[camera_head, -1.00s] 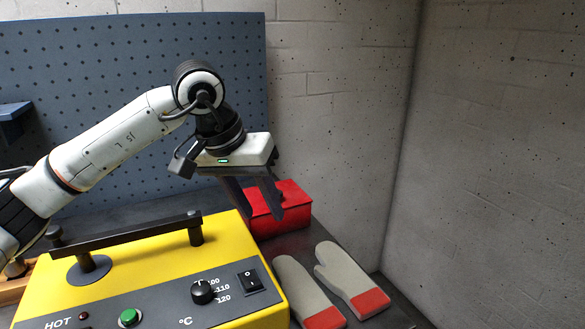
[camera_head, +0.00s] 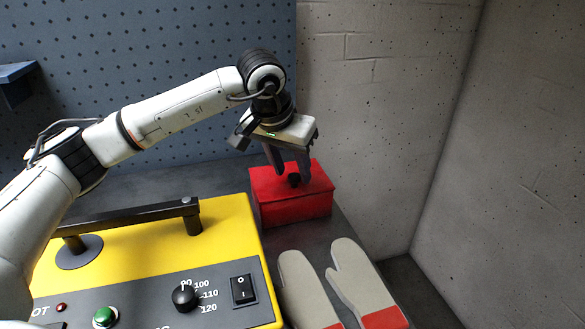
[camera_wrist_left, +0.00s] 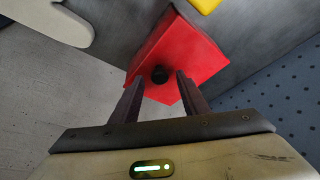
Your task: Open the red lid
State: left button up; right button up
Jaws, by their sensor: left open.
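The red box (camera_head: 295,212) stands on the dark bench top at the back right, with its red lid (camera_head: 318,178) closed on top. A small black knob (camera_head: 294,180) sits on the lid. My left gripper (camera_head: 290,178) points down over the lid with its fingers open on either side of the knob. In the left wrist view the knob (camera_wrist_left: 160,74) shows just beyond and between the open fingertips (camera_wrist_left: 158,80), on the red lid (camera_wrist_left: 185,55). I cannot tell whether the fingers touch the lid. My right gripper is not in view.
A yellow machine (camera_head: 225,240) with a black handle bar, dial and switch stands to the left of the box. Two grey and red mitts (camera_head: 345,280) lie in front of the box. A pegboard (camera_head: 150,60) and a block wall (camera_head: 390,110) close off the back and right.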

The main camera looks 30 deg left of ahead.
aim_at(287, 176)
pick_arm(q)
jog(key=shift+w+f, duration=0.25)
jog(key=shift+f, duration=0.15)
grip_shut()
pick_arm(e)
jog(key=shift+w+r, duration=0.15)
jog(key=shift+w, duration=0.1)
pick_arm(q)
jog(key=shift+r, duration=0.15)
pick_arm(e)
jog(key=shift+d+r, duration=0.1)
